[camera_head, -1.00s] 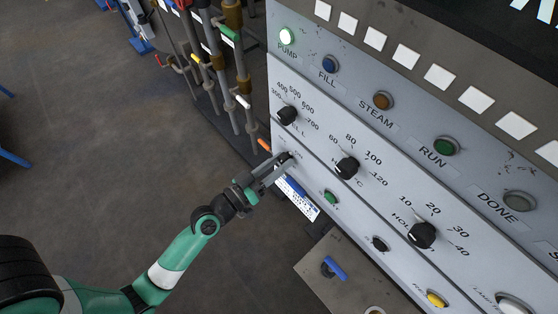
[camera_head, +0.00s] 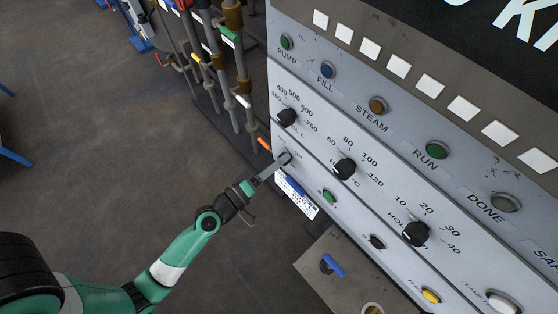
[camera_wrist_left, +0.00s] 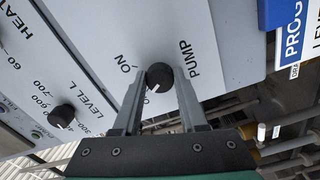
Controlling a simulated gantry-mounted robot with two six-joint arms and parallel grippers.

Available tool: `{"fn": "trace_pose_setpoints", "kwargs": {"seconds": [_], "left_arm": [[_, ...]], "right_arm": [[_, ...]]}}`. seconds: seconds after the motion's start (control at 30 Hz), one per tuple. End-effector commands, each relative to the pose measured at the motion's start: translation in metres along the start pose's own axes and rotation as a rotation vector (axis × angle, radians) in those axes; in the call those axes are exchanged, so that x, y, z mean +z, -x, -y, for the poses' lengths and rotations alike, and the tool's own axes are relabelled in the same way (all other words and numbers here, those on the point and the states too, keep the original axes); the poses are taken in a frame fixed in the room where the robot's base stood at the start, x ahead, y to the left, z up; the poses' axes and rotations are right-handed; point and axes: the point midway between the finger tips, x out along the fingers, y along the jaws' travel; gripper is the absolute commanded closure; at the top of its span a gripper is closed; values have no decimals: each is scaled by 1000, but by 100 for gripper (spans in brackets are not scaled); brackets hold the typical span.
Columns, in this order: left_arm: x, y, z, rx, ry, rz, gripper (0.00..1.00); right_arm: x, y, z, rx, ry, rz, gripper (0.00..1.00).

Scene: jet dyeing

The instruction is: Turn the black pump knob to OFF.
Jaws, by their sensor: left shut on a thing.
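The black pump knob (camera_wrist_left: 160,74) is round with a white pointer mark on its lower edge in the left wrist view. The printed word ON is at its left and PUMP at its right; no OFF label is readable, and the fingers cover part of the panel. My left gripper (camera_wrist_left: 157,84) is shut on the knob, one finger on each side. In the head view my left gripper (camera_head: 282,160) is at the panel's lower left and largely hides the knob. The PUMP lamp (camera_head: 286,42) is dark green and unlit. My right gripper is not in view.
The LEVEL knob (camera_head: 287,117) is above the gripper, and a temperature knob (camera_head: 345,168) is to its right. A green button (camera_head: 329,196) is close by at lower right. Pipes with coloured handles (camera_head: 240,85) stand left of the panel. The floor at left is open.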

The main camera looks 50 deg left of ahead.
Motion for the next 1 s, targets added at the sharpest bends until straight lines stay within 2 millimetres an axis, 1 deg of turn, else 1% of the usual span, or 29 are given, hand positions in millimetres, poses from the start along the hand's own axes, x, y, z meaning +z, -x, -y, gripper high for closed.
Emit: {"fn": "trace_pose_setpoints", "kwargs": {"seconds": [0.23,0.63,0.67,0.7,0.77,0.8,0.83,1.0], "left_arm": [[0,0,-1,1,55,0,100],[0,0,-1,1,59,0,100],[0,0,-1,1,59,0,55],[0,0,0,1,59,0,48],[0,0,0,1,59,0,37],[0,0,0,1,59,0,30],[0,0,0,1,59,0,29],[0,0,0,1,59,0,29]], "right_arm": [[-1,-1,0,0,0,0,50],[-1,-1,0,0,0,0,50],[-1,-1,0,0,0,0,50],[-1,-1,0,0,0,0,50],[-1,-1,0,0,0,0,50],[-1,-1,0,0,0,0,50],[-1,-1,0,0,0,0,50],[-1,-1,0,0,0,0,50]]}}
